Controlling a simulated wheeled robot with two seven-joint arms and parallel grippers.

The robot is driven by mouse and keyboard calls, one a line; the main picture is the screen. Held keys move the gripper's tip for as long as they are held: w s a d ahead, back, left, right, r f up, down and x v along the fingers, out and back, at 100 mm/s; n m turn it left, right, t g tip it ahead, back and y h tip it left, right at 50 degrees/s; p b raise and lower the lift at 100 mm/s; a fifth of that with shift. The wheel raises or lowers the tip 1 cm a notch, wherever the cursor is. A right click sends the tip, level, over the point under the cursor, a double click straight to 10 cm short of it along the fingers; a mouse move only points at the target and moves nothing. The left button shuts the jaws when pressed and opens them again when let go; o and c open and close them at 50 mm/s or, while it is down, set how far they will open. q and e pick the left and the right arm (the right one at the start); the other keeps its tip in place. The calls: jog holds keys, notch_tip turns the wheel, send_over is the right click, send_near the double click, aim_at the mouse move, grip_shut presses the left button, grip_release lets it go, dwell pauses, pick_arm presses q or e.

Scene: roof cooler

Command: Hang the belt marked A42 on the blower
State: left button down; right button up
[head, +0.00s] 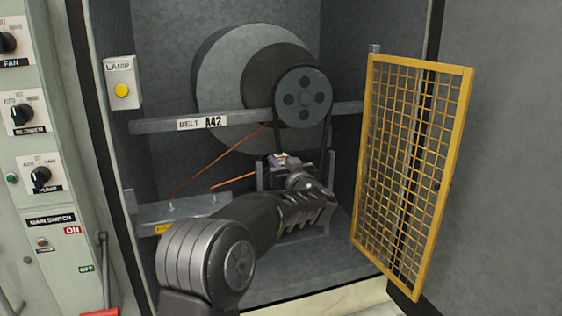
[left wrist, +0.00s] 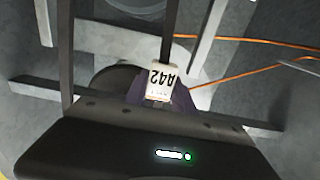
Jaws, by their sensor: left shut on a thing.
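The blower (head: 225,85) is a large grey round housing at the back of the open cabinet. Its grey pulley (head: 303,97) with several holes faces me. A black belt (head: 329,135) appears to run over the pulley's top, with two strands hanging down. In the left wrist view the belt (left wrist: 168,30) carries a white tag marked A42 (left wrist: 161,78). My left gripper (head: 282,163) is below the pulley, shut on the belt by the tag. Its fingertips are partly hidden in the head view. My right gripper is not in view.
A crossbar (head: 155,126) labelled BELT A42 spans the cabinet. Orange cords (head: 215,165) run to a bracket (head: 170,211) at lower left. A yellow mesh guard (head: 412,165) stands open on the right. A switch panel (head: 35,150) and a lamp box (head: 120,83) are at left.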

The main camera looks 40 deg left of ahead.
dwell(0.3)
pick_arm(q)
jog(key=c, duration=1)
grip_release()
jog(key=shift+o, duration=0.2)
jog(key=shift+s+d+f+b, duration=0.1)
jog(key=shift+s+d+b, duration=0.25)
jog(key=shift+d, duration=0.15)
jog(key=b+v, duration=0.1)
jog(key=v, duration=0.5)
jog(key=shift+s+d+b, duration=0.2)
jog(key=shift+d+b, duration=0.1)
